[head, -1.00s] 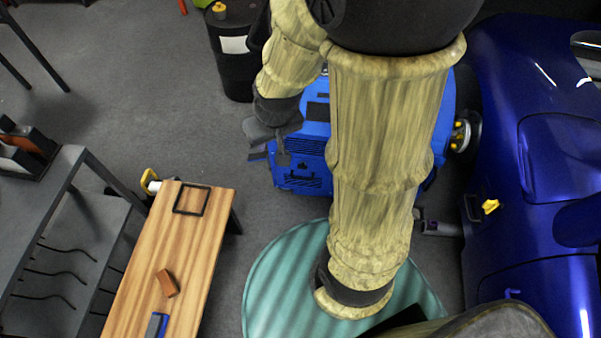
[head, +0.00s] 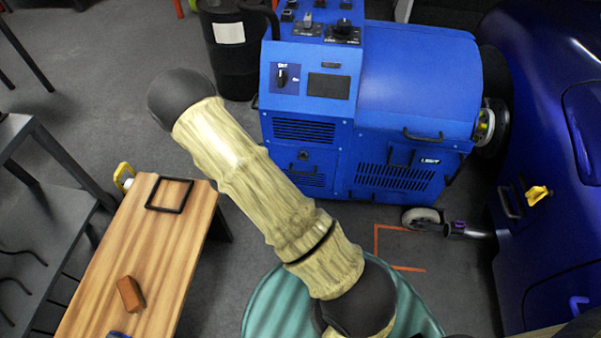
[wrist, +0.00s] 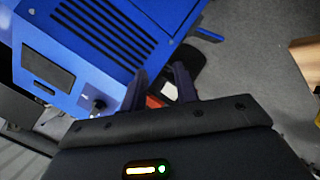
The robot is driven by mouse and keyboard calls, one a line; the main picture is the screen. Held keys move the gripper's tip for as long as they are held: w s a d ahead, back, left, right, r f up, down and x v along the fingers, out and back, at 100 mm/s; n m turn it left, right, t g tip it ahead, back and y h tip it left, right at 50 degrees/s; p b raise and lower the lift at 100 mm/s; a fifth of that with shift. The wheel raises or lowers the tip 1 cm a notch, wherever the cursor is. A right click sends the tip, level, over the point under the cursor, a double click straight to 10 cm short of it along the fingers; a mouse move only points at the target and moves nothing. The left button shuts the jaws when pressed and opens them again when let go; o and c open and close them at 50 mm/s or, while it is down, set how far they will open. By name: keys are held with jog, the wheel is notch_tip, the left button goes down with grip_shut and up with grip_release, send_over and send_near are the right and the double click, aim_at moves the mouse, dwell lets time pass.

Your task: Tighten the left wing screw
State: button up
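My gripper (wrist: 160,82) shows in the wrist view with its two dark fingers apart and nothing held between them. It is in front of the blue dynamometer cabinet, whose panel, knob and vents fill the upper left there. The blue dynamometer (head: 390,110) stands at the back centre in the head view. A hub with yellow parts (head: 485,126) is at its right side, beside the blue car (head: 560,130). A yellow wing-shaped piece (head: 538,193) shows low on the car's side. I cannot tell which piece is the left wing screw. The gripper is hidden in the head view.
A wooden bench (head: 165,250) with a brown block (head: 130,294) and a black frame (head: 169,194) stands at the left. A dark drum (head: 232,60) stands at the back. A small wheel (head: 422,218) is on the floor between dynamometer and car.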

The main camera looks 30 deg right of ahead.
aim_at(303, 157)
jog(key=s+d+f+n+h+b, duration=0.1)
jog(key=s+f+n+h+b, duration=0.1)
jog(key=f+b, duration=0.3)
jog(key=s+d+f+n+t+h+b, duration=0.1)
jog(key=f+h+b, duration=0.4)
jog(key=f, duration=0.7)
jog(key=shift+s+d+f+n+t+h, duration=0.3)
jog(key=shift+s+d+n, duration=0.2)
jog(key=shift+s, duration=0.45)
jog(key=shift+b, duration=0.3)
jog(key=b+x, duration=0.5)
jog(key=x, duration=1.2)
jog(key=shift+w+d, duration=0.1)
jog(key=shift+w, duration=0.05)
grip_shut()
